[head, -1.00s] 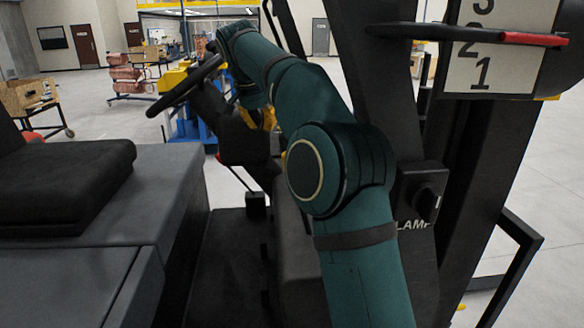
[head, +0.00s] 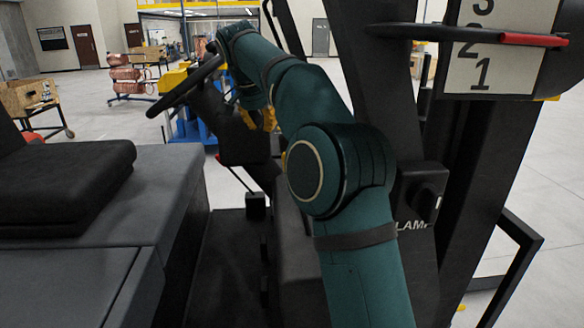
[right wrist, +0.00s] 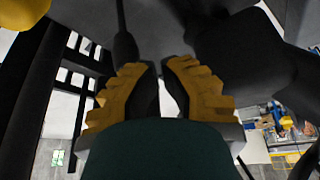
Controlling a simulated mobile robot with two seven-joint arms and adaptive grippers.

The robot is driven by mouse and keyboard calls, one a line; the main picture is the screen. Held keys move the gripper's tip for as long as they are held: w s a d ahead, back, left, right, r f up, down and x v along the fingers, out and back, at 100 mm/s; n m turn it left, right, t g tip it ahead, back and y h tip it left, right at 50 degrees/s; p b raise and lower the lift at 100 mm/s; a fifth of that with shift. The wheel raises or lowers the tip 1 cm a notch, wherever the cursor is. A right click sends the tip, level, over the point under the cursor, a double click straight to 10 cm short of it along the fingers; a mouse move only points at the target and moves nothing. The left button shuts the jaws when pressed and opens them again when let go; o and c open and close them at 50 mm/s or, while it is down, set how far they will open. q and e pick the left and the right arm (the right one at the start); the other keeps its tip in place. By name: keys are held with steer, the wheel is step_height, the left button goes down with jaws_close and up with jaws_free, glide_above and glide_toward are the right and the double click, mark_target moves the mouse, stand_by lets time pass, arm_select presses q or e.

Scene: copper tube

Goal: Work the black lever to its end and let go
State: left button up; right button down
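A slim black lever (right wrist: 124,42) with a thicker rounded end shows at the top of the right wrist view, just beyond the left fingertip. My right gripper (right wrist: 155,72) has yellow ridged fingers with a dark gap between their tips. The lever's end looks close to the fingertips but not clasped; contact cannot be made out. In the head view my teal right arm reaches forward, and only a little yellow of the right gripper (head: 269,118) shows behind it. The lever cannot be picked out there. My left gripper is out of view.
A black steering wheel (head: 187,86) stands left of my arm. A dark seat cushion (head: 65,185) is at the left, and a black mast (head: 372,75) rises at the right. A panel with numbers (head: 497,52) and a red pointer (head: 533,40) is at upper right.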

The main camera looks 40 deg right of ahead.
steer(key=shift+f, duration=0.1)
steer(key=shift+f+b, duration=2.2)
steer(key=shift+f, duration=0.5)
steer(key=shift+d, duration=0.1)
steer(key=shift+s+d+b, duration=0.1)
steer(key=shift+s+d, duration=0.4)
steer(key=shift+d, duration=0.25)
steer(key=shift+s+d+b, duration=0.1)
steer(key=shift+s+d, duration=0.35)
steer(key=shift+d, duration=0.25)
steer(key=shift+s+d+b, duration=0.1)
steer(key=shift+s+d, duration=0.4)
steer(key=shift+d, duration=0.25)
steer(key=w+a+p, duration=0.3)
steer(key=w+a, duration=0.2)
steer(key=a, duration=0.2)
steer(key=shift+a+p, duration=0.4)
